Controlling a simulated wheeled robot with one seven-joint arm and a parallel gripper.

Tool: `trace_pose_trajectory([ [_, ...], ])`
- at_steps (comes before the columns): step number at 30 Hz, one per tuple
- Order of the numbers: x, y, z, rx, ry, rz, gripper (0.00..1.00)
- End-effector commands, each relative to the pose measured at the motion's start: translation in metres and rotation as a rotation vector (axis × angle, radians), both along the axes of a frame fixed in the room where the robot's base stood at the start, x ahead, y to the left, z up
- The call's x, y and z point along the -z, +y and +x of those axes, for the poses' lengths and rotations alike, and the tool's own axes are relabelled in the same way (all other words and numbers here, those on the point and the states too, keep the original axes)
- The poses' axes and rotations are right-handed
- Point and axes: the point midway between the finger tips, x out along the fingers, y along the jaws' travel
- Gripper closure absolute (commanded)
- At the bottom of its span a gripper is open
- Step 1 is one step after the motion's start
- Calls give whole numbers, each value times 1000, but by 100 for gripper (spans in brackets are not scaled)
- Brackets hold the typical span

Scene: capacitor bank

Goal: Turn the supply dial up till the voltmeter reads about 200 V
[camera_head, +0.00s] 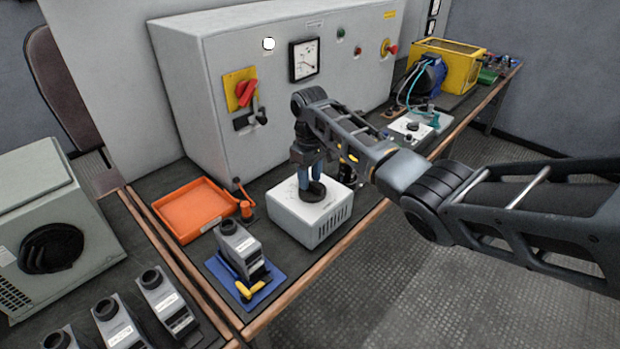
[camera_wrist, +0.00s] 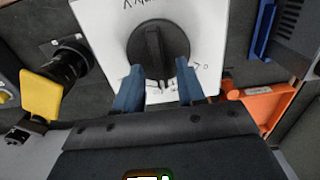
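The supply box is white (camera_head: 300,218) and stands on the bench with a round black dial (camera_head: 312,192) on top. In the wrist view the dial (camera_wrist: 157,45) shows a raised grip bar, and some scale marks show on the white top. My gripper (camera_head: 311,181) points down over the dial. In the wrist view its blue fingertips (camera_wrist: 158,80) are apart, at either side of the dial's lower edge; I cannot tell whether they touch it. The voltmeter (camera_head: 304,61) is on the grey cabinet front; its needle is too small to read exactly.
The grey cabinet (camera_head: 200,75) with a red switch (camera_head: 246,92) stands behind. An orange tray (camera_head: 192,212) is left of the supply box. A blue plate (camera_head: 262,290) with a grey device stands in front left. The bench edge runs close at the right.

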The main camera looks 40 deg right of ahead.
Motion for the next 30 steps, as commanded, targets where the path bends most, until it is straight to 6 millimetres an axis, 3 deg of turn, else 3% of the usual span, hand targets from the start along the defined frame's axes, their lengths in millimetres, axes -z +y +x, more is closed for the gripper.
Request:
trace_pose_trajectory([
  [9,-50,0,1,-1,-4,-2,61],
  [13,-64,0,1,0,-2,-2,61],
  [30,-69,0,0,0,0,-1,61],
])
